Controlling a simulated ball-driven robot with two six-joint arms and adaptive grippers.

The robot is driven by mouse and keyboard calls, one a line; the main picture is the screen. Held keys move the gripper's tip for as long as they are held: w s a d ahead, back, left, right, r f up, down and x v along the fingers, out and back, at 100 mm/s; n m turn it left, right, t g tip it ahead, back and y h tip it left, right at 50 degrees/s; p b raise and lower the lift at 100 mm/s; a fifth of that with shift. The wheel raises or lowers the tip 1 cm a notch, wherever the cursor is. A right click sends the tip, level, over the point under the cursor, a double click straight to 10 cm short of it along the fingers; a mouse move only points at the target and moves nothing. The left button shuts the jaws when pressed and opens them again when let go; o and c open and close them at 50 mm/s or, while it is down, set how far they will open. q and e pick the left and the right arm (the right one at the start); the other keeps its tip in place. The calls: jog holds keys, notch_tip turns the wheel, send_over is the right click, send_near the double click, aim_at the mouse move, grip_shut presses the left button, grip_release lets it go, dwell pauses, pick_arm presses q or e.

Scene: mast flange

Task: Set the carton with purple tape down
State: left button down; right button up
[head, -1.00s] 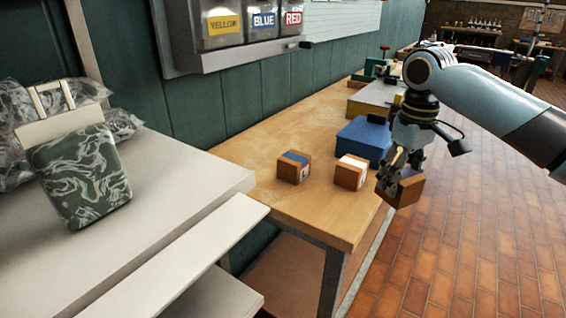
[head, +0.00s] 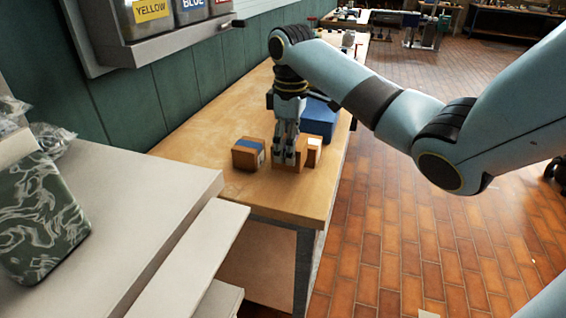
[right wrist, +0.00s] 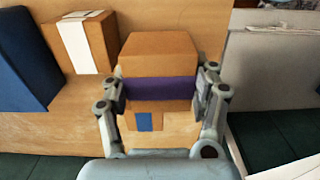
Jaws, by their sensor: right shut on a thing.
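The carton with purple tape (right wrist: 158,88) is between the fingers of my right gripper (right wrist: 158,92) in the right wrist view. In the head view my right gripper (head: 288,158) points down over the wooden workbench (head: 215,120), shut on this carton (head: 285,171), which is mostly hidden by the fingers. I cannot tell whether its underside touches the bench. A carton with blue tape (head: 249,153) stands on the bench to its left. A carton with white tape (head: 314,151) stands close on its right, partly hidden. My left gripper is not in view.
A blue box (head: 318,120) stands behind the cartons on the bench. A pale table (head: 130,190) with a green marbled case (head: 40,215) is at the left. Colour-labelled bins (head: 150,12) hang on the wall. Bare bench top lies in front of the cartons.

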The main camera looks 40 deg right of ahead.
jog(key=shift+w+a+f, duration=0.4)
jog(key=shift+w+f, duration=0.05)
jog(key=shift+f, duration=1.95)
jog(key=o, duration=1.4)
jog(key=shift+f, duration=0.1)
